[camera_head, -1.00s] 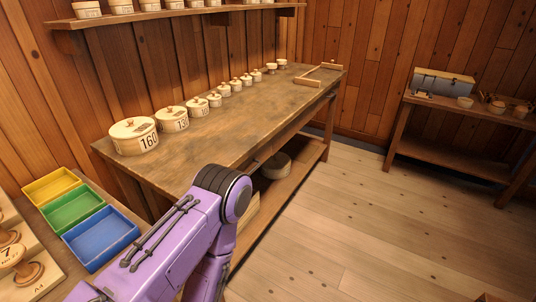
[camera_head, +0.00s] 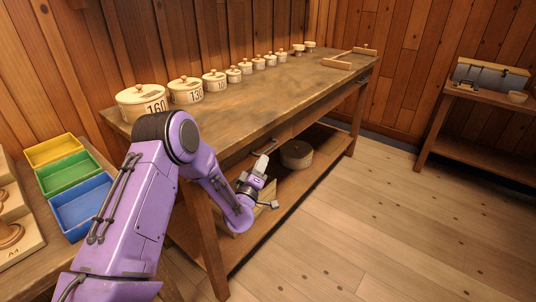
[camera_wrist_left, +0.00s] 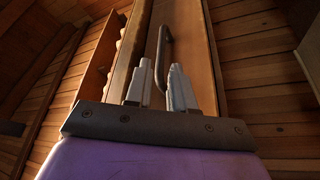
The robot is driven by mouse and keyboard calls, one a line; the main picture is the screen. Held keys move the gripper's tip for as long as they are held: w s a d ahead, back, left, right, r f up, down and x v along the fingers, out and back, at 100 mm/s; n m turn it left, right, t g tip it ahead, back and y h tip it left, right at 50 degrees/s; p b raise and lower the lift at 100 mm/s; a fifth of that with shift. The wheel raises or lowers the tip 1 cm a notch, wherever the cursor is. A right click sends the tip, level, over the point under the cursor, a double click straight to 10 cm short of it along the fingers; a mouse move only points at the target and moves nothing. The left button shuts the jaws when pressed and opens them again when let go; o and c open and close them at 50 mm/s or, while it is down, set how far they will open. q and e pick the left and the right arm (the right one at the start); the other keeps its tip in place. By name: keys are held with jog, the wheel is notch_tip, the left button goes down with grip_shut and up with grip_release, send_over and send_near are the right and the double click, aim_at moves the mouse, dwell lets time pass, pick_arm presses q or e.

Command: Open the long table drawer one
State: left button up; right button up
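The long wooden table (camera_head: 250,97) runs along the wall, with drawer fronts under its top. A dark bar handle (camera_head: 268,144) shows on the near drawer front, partly behind my arm. My left gripper (camera_head: 267,184) is in front of the table and below that handle, with its fingers apart. In the left wrist view, the two pale fingertips (camera_wrist_left: 159,75) are spread and empty. The dark handle (camera_wrist_left: 166,48) on the wooden drawer front (camera_wrist_left: 196,60) lies just beyond them, in line with the gap; I see no contact. The drawer looks shut. My right gripper is out of view.
Several numbered lidded canisters (camera_head: 186,90) stand along the table's back. A round box (camera_head: 297,153) is on the lower shelf. Yellow, green and blue trays (camera_head: 78,207) are at left. A side table (camera_head: 470,137) stands at right. The floor (camera_head: 370,215) in front is clear.

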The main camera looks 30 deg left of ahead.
aim_at(268, 149)
pick_arm(q)
jog(key=x, duration=0.7)
jog(key=shift+w+a, duration=0.1)
jog(key=shift+w, duration=0.2)
grip_shut()
jog(key=s+d+b, duration=0.2)
jog(key=d+b, duration=0.1)
jog(key=d, duration=2.3)
jog(key=shift+d, duration=0.35)
jog(key=shift+s+f, duration=0.1)
jog(key=shift+f, duration=0.05)
grip_release()
